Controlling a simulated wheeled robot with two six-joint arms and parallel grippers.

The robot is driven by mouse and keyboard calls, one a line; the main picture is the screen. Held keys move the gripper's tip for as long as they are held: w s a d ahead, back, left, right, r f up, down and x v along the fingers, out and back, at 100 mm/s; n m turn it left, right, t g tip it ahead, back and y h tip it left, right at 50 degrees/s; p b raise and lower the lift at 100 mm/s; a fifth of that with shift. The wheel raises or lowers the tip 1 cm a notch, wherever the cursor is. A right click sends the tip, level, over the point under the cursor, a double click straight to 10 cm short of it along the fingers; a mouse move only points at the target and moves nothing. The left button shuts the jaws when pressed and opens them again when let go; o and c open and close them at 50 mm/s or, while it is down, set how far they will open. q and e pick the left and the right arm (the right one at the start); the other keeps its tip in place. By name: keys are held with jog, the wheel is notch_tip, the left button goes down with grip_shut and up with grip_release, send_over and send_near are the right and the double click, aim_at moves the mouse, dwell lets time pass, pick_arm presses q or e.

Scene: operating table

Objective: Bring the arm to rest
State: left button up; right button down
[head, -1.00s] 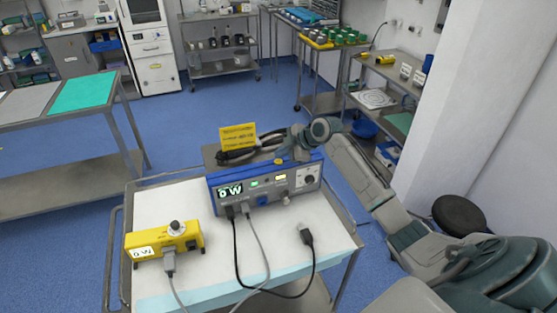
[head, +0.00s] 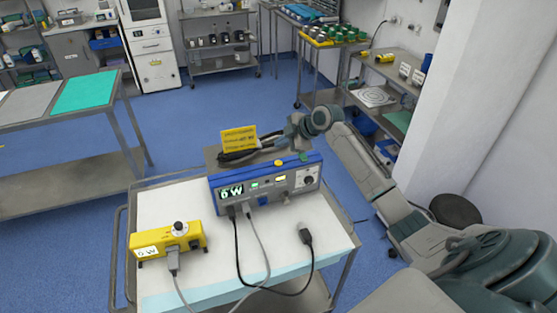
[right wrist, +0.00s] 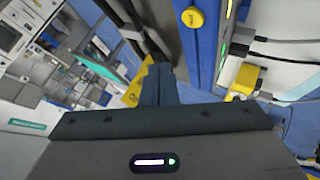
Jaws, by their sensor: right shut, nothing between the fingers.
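My right arm comes in from the right in the head view. Its gripper (head: 303,152) is above the rear right part of the blue-fronted device (head: 225,181). In the right wrist view the fingers (right wrist: 158,80) are together with nothing between them. That view also shows the device's yellow round button (right wrist: 193,17) beyond the fingers, to their upper right. Whether the fingertips touch the device is hard to tell. My left gripper is not in view.
The device stands on a white-topped cart (head: 165,215). A yellow box (head: 168,242) with a cable is at its front left. A yellow sign (head: 238,139) and dark cables lie on the device. A black stool (head: 456,211) and shelf (head: 385,97) are at right.

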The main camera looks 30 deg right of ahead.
jog(key=shift+f, duration=0.2)
dwell(0.6)
jog(key=s+a+f+m+g+h, duration=0.1)
jog(key=s+a+f+m+g, duration=0.1)
jog(key=s+a+f, duration=0.6)
jog(key=s+a+f+m+g+h, duration=0.1)
jog(key=s+a+f+m, duration=0.4)
jog(key=s, duration=0.6)
jog(key=s+a+r+m+g+h, duration=0.2)
jog(key=s+m, duration=0.5)
jog(key=s, duration=1.6)
notch_tip(320, 180, down, 32)
jog(key=w+d+r+h+b, duration=0.1)
jog(key=d+b, duration=0.1)
jog(key=b, duration=0.1)
jog(key=s+f+g+b, duration=0.1)
jog(key=s+f, duration=0.8)
jog(key=f, duration=0.3)
jog(key=s+f+g, duration=0.1)
jog(key=s+f, duration=0.9)
jog(key=f, duration=0.2)
jog(key=shift+d+f+b, duration=0.15)
jog(key=shift+d+b, duration=0.25)
jog(key=shift+d, duration=0.05)
